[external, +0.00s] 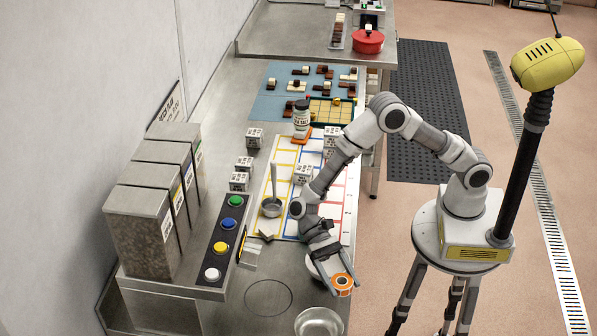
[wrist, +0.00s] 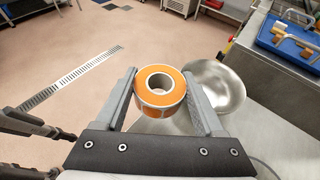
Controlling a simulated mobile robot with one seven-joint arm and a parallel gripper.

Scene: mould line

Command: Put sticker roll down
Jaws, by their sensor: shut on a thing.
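The orange-and-white sticker roll (wrist: 174,86) is held between the two fingers of my gripper (wrist: 160,98) in the wrist view. The fingers press on it from both sides and its hollow core faces the camera. In the external view the sticker roll (external: 343,283) is at the end of my gripper (external: 333,275), near the right front edge of the steel counter (external: 232,312). I cannot tell how high above the counter it is.
A steel bowl (external: 319,323) stands close by at the counter's front; it also shows in the wrist view (wrist: 232,88). A printed mat (external: 345,205), a ladle (external: 271,207) and small labelled boxes (external: 254,138) lie behind. Coloured buttons (external: 228,228) are at left.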

